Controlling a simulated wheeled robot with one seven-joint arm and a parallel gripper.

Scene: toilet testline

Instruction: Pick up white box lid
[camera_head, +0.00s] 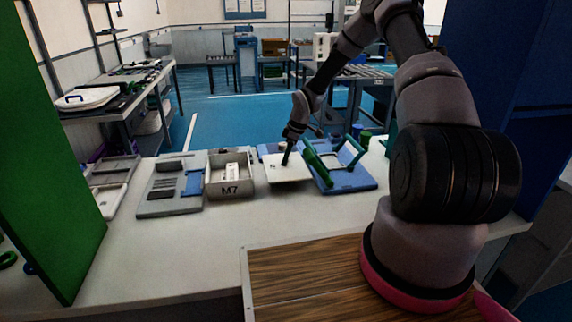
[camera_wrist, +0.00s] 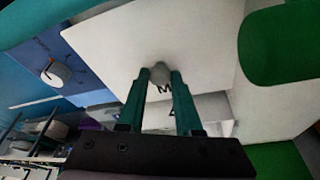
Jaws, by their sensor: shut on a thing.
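The white box lid (camera_head: 285,174) is a flat white panel beside the open box and appears level. In the wrist view, the lid (camera_wrist: 165,35) fills the upper middle, and my gripper (camera_wrist: 161,80) has its two green fingers shut on the grey knob (camera_wrist: 160,73) of the lid. In the head view, my gripper (camera_head: 287,157) points down onto the lid. I cannot tell whether the lid is clear of what lies under it. The light box marked M7 (camera_head: 231,189) stands open to the left of the lid, with white items inside.
A blue fixture (camera_head: 350,180) with green handles stands close to the right of the lid. A grey and blue tray (camera_head: 170,195) lies left of the box. A tall green panel (camera_head: 60,150) rises at the left. The white table (camera_head: 170,250) is clear in front.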

